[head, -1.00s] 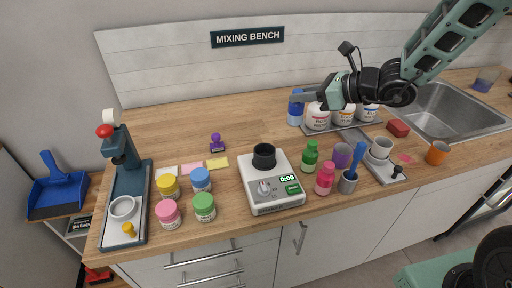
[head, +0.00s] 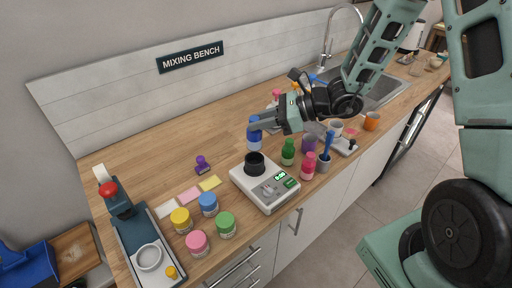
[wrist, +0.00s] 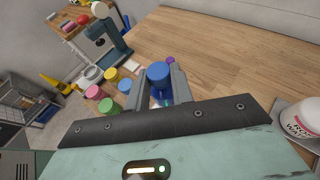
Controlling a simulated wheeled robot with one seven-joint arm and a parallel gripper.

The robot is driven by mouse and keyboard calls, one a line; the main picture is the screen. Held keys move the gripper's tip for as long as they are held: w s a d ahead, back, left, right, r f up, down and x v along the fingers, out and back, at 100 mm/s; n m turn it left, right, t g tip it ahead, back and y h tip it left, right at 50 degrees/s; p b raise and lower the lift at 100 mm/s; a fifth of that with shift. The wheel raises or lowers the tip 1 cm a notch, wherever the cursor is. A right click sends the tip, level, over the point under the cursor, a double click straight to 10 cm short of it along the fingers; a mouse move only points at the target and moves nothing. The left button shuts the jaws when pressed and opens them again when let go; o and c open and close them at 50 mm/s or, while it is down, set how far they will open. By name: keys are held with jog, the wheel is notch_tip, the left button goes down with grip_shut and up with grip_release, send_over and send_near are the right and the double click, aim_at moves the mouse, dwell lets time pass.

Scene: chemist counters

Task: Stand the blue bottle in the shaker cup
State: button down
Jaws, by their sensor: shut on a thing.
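The blue bottle (head: 254,137) is upright in my gripper (head: 253,125), which is shut on it near its cap. In the wrist view, the blue cap (wrist: 158,72) shows between the two fingers of my gripper (wrist: 161,86). The shaker cup (head: 255,163) is the black round holder on top of the white machine (head: 264,187). In the head view the bottle's base appears just above the cup's rim. I cannot tell whether it is directly over the cup or behind it. The cup is not visible in the wrist view.
A green bottle (head: 288,152), a pink bottle (head: 308,166) and a purple cup (head: 309,144) stand right of the machine. Several lidded jars, including a blue one (head: 208,203), stand to its left. A purple stamp (head: 202,165) is behind them. The counter (head: 150,150) behind is clear.

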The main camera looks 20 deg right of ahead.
aim_at(260, 143)
notch_tip(260, 143, down, 7)
jog(key=shift+r+p, duration=0.15)
jog(key=shift+p, duration=0.55)
jog(key=shift+f, duration=0.2)
jog(key=shift+f+b, duration=0.25)
jog(key=shift+b, duration=0.2)
jog(key=c, duration=1.2)
grip_release()
jog(key=shift+r, duration=0.1)
